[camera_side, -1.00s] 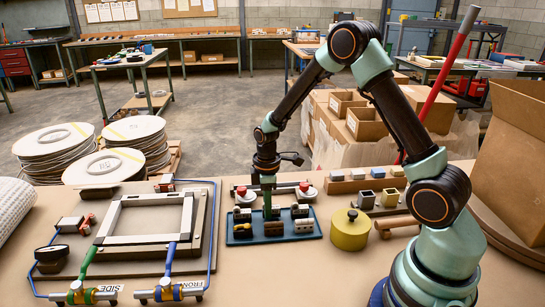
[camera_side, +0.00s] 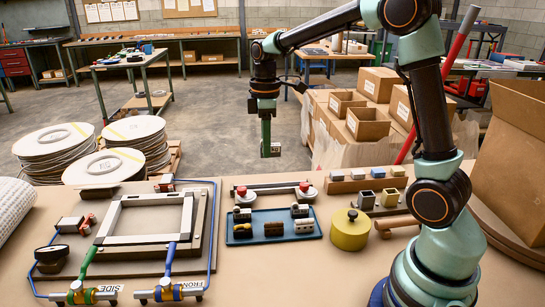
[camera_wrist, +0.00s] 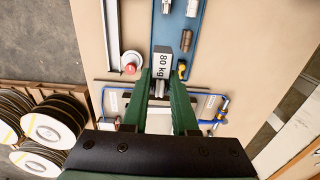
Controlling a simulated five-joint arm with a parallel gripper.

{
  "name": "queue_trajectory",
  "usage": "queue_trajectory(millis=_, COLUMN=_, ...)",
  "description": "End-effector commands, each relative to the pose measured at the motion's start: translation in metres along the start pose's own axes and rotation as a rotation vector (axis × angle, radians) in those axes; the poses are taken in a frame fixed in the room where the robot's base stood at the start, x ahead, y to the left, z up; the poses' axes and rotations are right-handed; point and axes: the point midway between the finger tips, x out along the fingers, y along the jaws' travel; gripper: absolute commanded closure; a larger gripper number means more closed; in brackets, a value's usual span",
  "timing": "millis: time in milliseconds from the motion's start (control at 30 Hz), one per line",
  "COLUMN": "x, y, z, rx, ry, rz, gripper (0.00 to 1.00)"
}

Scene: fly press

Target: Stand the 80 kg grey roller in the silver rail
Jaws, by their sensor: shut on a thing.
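My gripper (camera_side: 268,148) is shut on the grey roller (camera_side: 271,151) and holds it well above the bench. In the wrist view the roller (camera_wrist: 162,68) shows its "80 kg" label between the green fingers (camera_wrist: 160,90). Below stands the blue tray (camera_side: 262,239), with several other rollers in it. A thin silver rail (camera_side: 268,187) with a red-topped knob near each end lies just behind the tray. It also shows in the wrist view (camera_wrist: 110,28), left of the roller. The roller is apart from tray and rail.
A yellow lidded pot (camera_side: 349,232) stands right of the tray. A wooden rack (camera_side: 362,184) with small blocks lies behind it. A large carton (camera_side: 515,165) stands far right. The air around my gripper is clear.

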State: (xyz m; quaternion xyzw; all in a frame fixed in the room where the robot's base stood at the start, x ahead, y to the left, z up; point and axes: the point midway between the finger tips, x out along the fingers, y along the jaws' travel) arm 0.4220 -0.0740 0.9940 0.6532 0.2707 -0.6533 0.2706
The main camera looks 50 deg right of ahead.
Motion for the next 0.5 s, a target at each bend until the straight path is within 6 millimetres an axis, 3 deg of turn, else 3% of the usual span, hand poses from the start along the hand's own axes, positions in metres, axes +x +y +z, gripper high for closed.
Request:
queue_trajectory(millis=167, x=0.024, y=0.031, z=-0.001, rx=0.004, ry=-0.003, rz=-0.004, gripper=1.0)
queue_trajectory(millis=500, x=0.1, y=0.101, z=0.008, rx=0.003, ry=-0.002, rz=-0.003, gripper=1.0)
